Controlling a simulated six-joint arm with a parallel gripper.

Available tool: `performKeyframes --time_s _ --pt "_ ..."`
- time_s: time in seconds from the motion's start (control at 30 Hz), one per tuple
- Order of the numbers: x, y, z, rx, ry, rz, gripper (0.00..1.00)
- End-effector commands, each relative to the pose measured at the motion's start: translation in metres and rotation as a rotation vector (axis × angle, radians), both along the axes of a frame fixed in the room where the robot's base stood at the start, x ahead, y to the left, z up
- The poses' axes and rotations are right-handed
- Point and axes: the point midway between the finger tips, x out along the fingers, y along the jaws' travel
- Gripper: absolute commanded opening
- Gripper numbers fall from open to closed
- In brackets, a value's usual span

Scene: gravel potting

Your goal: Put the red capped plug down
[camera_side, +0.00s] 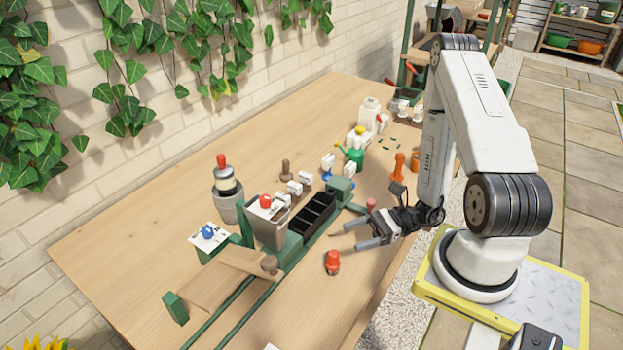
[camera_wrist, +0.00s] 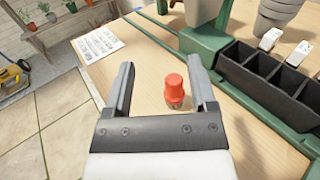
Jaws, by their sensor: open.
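The red capped plug (camera_side: 332,263) stands upright on the bare wooden table, in front of the green-framed bench fixture. In the wrist view, the plug (camera_wrist: 174,88) appears between the two fingers, closer to the right one. My gripper (camera_side: 346,238) is open and empty, with its fingers pointing toward the fixture. In the side view the plug is apart from the fingers, just beyond the nearer one. The wrist view also shows both fingers of my gripper (camera_wrist: 158,68) spread wide.
A black tray with several cells (camera_side: 314,213) sits in the green fixture (camera_side: 292,250), beside a grey hopper (camera_side: 268,228). An orange object (camera_side: 398,168) and a green watering can (camera_side: 353,155) stand further back. A printed sheet (camera_wrist: 100,43) lies on the table. Table around the plug is clear.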

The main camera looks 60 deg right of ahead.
Motion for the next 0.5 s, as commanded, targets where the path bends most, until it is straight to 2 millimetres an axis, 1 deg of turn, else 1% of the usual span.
performKeyframes --time_s 0.17,0.3,0.5 --pt "-0.007 0.019 0.009 -0.122 -0.001 0.232 0.73" --pt "-0.019 0.032 0.014 -0.268 -0.01 0.47 0.73" --pt "-0.033 0.038 0.019 -0.525 -0.052 0.797 0.73"
